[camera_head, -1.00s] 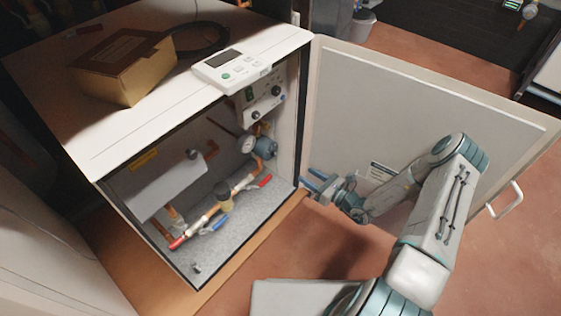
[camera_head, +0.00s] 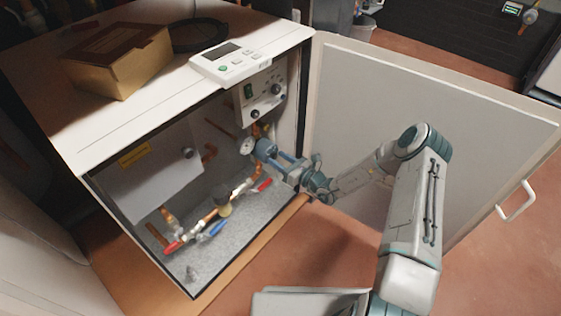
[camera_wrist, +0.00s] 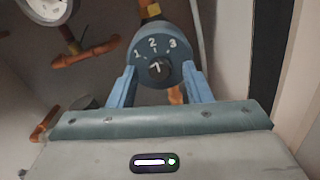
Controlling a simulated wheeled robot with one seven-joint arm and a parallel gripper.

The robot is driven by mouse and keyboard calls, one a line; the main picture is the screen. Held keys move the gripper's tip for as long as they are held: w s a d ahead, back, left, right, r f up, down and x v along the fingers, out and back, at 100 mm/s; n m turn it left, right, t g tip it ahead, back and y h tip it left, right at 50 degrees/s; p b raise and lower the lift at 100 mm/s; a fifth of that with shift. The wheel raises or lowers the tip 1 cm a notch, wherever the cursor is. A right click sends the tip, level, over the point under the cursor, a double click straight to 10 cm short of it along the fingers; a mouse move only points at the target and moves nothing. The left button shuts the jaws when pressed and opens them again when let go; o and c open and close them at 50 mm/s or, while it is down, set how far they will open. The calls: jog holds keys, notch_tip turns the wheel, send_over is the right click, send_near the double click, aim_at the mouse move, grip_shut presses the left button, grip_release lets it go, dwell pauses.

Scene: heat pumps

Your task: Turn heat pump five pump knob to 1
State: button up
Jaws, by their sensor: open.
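The pump (camera_head: 264,148) is a blue-grey round body inside the open cabinet, on the right side. In the wrist view its face shows 1, 2 and 3 from left to right, with a small dark pump knob (camera_wrist: 159,69) below the numbers. The knob bears a pale mark; I cannot tell surely which number it points to. My gripper (camera_head: 279,158) reaches into the cabinet opening at the pump. In the wrist view my gripper (camera_wrist: 161,80) is open, one blue finger on each side of the dial's lower part. Contact with the knob does not show.
The cabinet door (camera_head: 430,120) stands open to the right, behind my arm. A pressure gauge (camera_head: 247,145) and copper pipes are left of the pump. Red valve handles (camera_head: 262,185) and a blue valve handle (camera_head: 211,230) lie lower. A control panel (camera_head: 264,98) is above. A box (camera_head: 118,60) sits on top.

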grip_shut()
jog(key=n+p, duration=0.3)
jog(key=n, duration=0.1)
jog(key=shift+r+n, duration=0.1)
jog(key=shift+n, duration=0.2)
jog(key=shift+n+p, duration=1.1)
jog(key=shift+n, duration=1)
grip_release()
